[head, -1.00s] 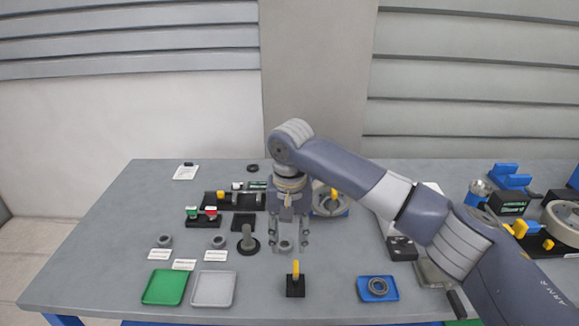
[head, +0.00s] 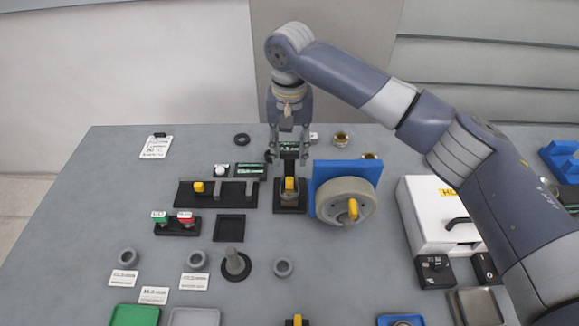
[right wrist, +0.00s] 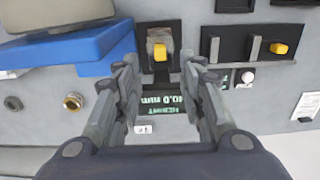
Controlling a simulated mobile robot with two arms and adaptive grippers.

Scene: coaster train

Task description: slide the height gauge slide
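The height gauge (head: 290,196) stands at the back middle of the table in the head view: a black base with a grey block and a yellow tab (head: 289,184). It also shows at the top centre of the right wrist view, with its yellow tab (right wrist: 159,52). A dark display with green "mm HEIGHT" text (head: 289,149) lies behind it. My right gripper (head: 289,152) is open and empty, pointing down over the display. In the right wrist view its fingers (right wrist: 163,75) are spread, with the tab just beyond and between the tips. My left gripper is not in view.
A blue-framed grey wheel (head: 345,198) with a yellow knob stands close right of the gauge. A black rail (head: 222,194) with a yellow knob lies left. A white box (head: 436,205) stands farther right. Open tabletop lies at the left.

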